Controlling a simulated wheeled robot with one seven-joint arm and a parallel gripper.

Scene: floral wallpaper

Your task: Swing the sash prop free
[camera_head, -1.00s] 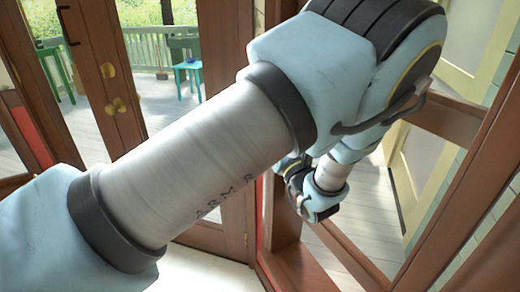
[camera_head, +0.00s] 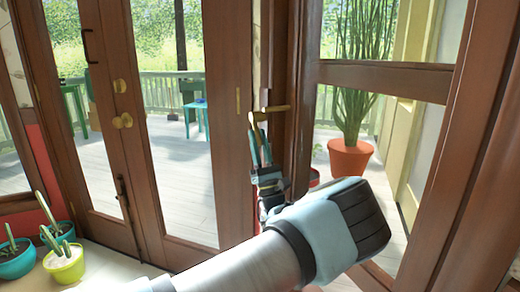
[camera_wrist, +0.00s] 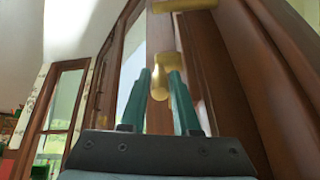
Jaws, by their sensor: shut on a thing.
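The brass sash prop (camera_head: 278,108) is on the brown wooden window frame. Its bar points right, with a short piece at its left end. My gripper (camera_head: 259,133) reaches up to that piece from below, its teal fingers pointing upward. In the wrist view, a rounded brass piece (camera_wrist: 160,77) sits between the fingertips of my gripper (camera_wrist: 160,86), which are shut on it. A brass bar (camera_wrist: 184,5) shows above, at the top edge. How the two brass parts join is hard to see.
A brown window post (camera_head: 455,190) is at right. Potted cacti (camera_head: 62,262) sit at lower left. Beyond the glass are a deck and a tall plant in a terracotta pot (camera_head: 350,158).

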